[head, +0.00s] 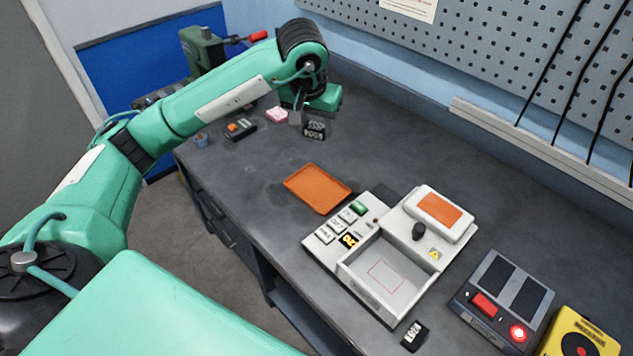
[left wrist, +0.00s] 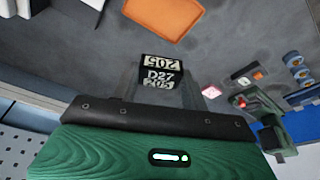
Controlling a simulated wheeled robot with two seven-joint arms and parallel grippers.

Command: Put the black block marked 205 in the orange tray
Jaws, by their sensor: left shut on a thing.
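The black block marked 205 (head: 314,130) is between the fingers of my left gripper (head: 304,122) at the back of the bench. In the left wrist view my left gripper (left wrist: 160,90) is shut on the block (left wrist: 160,66), and its white labels read 205 and D27. The orange tray (head: 318,188) lies flat and empty on the bench, in front of the block in the head view. The tray also shows at the top of the left wrist view (left wrist: 165,14). My right gripper is not in view.
A white device (head: 350,292) with an open compartment stands right of the tray. Another small black block (head: 414,335) lies at the front edge. A pink block (head: 277,114) and a dark switch box (head: 241,129) lie left of my gripper. The bench between gripper and tray is clear.

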